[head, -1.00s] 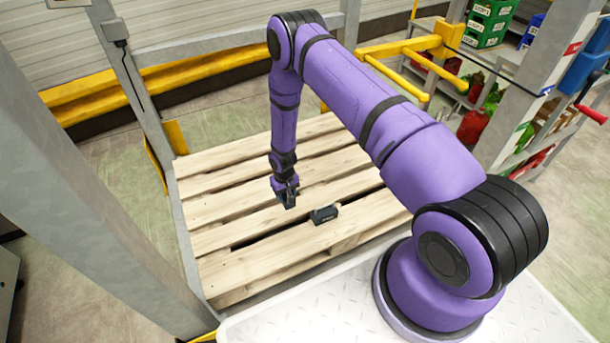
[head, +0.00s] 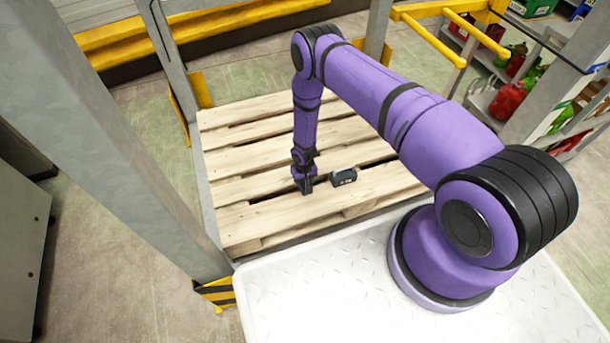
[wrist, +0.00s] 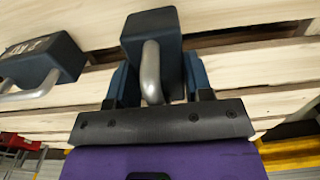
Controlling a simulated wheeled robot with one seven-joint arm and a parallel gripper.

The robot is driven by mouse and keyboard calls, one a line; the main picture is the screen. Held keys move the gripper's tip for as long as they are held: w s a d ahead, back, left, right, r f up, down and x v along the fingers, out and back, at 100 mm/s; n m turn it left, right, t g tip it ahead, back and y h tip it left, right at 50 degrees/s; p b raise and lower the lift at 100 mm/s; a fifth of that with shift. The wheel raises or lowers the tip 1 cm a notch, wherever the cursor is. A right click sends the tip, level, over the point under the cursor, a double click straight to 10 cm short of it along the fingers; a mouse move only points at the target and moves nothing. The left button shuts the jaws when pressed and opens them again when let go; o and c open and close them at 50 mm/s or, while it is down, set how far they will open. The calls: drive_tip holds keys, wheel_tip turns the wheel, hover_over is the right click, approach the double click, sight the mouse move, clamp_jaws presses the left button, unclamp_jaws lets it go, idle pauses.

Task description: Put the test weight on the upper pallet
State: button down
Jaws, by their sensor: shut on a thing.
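My gripper (head: 303,172) is low over the wooden pallet (head: 240,138), toward its near side, pointing down. In the wrist view my gripper (wrist: 158,84) is shut on the metal handle of a dark blue block, the test weight (wrist: 153,28). In the head view the held weight is a small dark shape at the gripper's tip; whether it touches the slats I cannot tell. A second, similar dark weight (head: 344,177) with pale lettering stands on the pallet just right of my gripper. It also shows at the left of the wrist view (wrist: 40,62).
A grey upright post (head: 120,170) stands left of the pallet, with a black-and-yellow guard (head: 217,293) at its foot. Yellow beams (head: 230,22) run behind. Shelves with red containers (head: 510,98) stand at the right. The pallet's far left part is bare.

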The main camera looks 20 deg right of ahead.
sight(304, 186)
drive_tip(key=shift+f, duration=2.05)
drive_tip(key=shift+f, duration=0.1)
drive_tip(key=c, duration=0.5)
unclamp_jaws()
wheel_tip(304, 186, up, 12)
drive_tip(key=shift+r, duration=0.1)
